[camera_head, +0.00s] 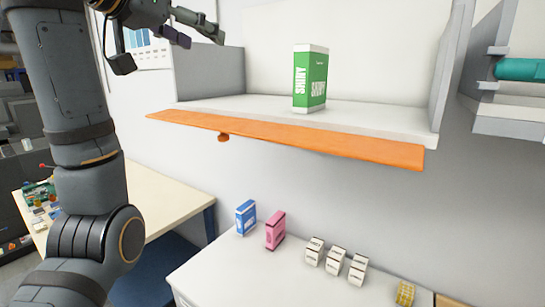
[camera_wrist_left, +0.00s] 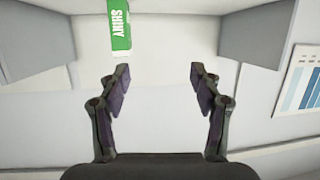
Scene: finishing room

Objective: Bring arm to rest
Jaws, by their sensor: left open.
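My left arm rises at the left of the head view, and its left gripper (camera_head: 150,48) is up near the left end of the wall shelf. In the left wrist view the left gripper (camera_wrist_left: 157,85) is open, with nothing between its fingers. A green and white box marked SHINY (camera_head: 311,80) stands upright on the shelf, apart from the gripper and to its right. The box also shows in the left wrist view (camera_wrist_left: 120,28), beyond the left finger. My right gripper is in neither view.
The white shelf (camera_head: 380,112) has an orange front edge (camera_head: 290,138). Below, a white counter (camera_head: 225,270) bears a blue box (camera_head: 245,218), a pink box (camera_head: 275,231) and several small white boxes (camera_head: 336,259). A wooden-topped table (camera_head: 160,198) stands at left. Open air lies between shelf and counter.

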